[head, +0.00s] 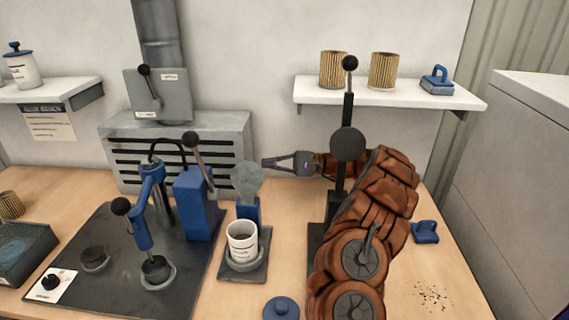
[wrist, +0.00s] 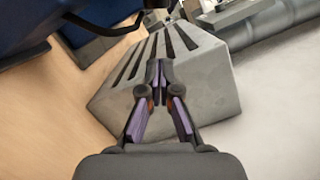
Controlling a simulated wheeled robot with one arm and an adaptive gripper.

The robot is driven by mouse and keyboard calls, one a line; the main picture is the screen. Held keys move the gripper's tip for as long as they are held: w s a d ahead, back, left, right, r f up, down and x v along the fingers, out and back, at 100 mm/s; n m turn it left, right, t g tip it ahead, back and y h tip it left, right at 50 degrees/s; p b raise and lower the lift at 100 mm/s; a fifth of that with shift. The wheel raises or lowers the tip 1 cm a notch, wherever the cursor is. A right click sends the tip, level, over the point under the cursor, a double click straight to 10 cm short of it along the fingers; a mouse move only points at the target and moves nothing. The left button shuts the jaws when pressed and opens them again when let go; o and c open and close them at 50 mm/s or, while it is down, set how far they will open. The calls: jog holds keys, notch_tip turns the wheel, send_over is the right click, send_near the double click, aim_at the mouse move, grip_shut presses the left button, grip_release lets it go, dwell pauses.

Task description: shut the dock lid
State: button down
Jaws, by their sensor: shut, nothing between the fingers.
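The dock (head: 244,268) is a dark base with a blue post (head: 247,210) at its back. Its round grey lid (head: 247,181) stands raised above the post, so the dock is open. A white canister (head: 241,240) with an uncovered top sits upright in the dock. My gripper (head: 265,163) is shut and empty, its tips pointing left near the lid's upper right edge; I cannot tell whether they touch. In the wrist view my gripper (wrist: 158,66) shows closed tips before the vented grey box, and I cannot make out the lid there.
The vented grey box (head: 225,135) stands behind the dock. A blue lever press (head: 150,205) and a blue block with a lever (head: 192,205) stand left. A loose blue cap (head: 281,308) lies in front. A black post (head: 342,180) stands right, beside my arm.

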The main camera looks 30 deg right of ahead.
aim_at(246, 185)
jog(key=shift+s+a+r+b, duration=0.15)
jog(key=shift+s+a+r, duration=0.2)
jog(key=shift+a, duration=0.25)
jog(key=shift+s+a+r+b, duration=0.25)
jog(key=shift+s+a, duration=0.15)
jog(key=shift+a, duration=0.2)
jog(key=shift+s+a+r+b, duration=0.1)
jog(key=shift+s+a+r, duration=0.25)
jog(key=shift+a, duration=0.25)
jog(key=shift+s+a+b, duration=0.1)
jog(key=shift+a+b, duration=0.05)
jog(key=shift+b, duration=0.35)
